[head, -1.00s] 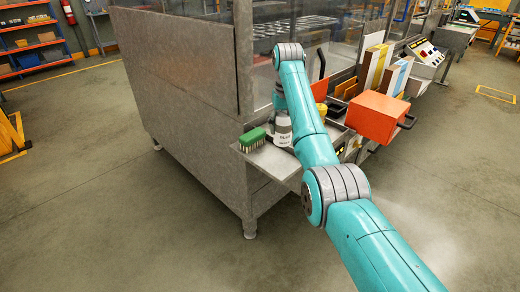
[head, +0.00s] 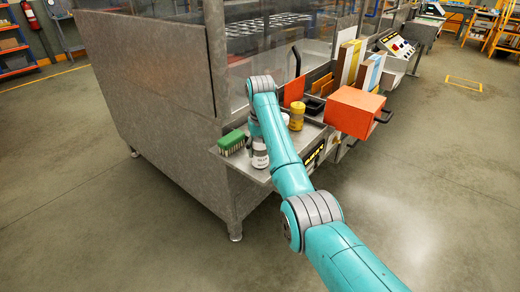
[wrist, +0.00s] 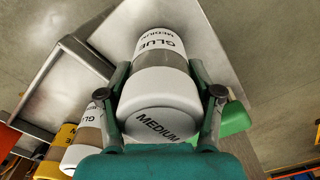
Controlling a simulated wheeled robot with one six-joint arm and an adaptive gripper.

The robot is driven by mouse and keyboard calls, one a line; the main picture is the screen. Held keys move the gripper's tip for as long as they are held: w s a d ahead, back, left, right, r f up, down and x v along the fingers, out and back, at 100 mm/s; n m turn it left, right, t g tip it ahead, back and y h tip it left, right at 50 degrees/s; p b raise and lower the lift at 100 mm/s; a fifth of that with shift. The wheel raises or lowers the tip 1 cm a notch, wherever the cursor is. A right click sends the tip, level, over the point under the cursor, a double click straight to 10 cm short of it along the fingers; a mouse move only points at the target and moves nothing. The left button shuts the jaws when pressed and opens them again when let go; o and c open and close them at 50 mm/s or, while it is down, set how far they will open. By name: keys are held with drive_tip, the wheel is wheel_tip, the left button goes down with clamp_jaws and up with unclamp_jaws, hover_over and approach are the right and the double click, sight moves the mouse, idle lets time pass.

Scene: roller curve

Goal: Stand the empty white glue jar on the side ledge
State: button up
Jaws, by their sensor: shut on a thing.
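The white glue jar (wrist: 160,88), with a grey band and "MEDIUM" on its near end, is between the fingers of my gripper (wrist: 163,76), which is shut on it. In the head view the jar (head: 260,154) looks upright at the side ledge (head: 240,166), just right of a green brush (head: 232,142). I cannot tell whether its base touches the ledge. My gripper is mostly hidden behind my arm in the head view. The bare steel of the ledge (wrist: 207,45) shows behind the jar in the wrist view.
A yellow jar (head: 296,116) and another white jar (head: 285,119) stand farther back, beside my arm. An orange box (head: 354,112) is to the right. The machine's steel wall and clear panels rise behind the ledge. The floor in front is clear.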

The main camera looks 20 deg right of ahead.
drive_tip(key=o, duration=1.2)
wheel_tip(320, 180, up, 12)
drive_tip(key=shift+r, duration=0.1)
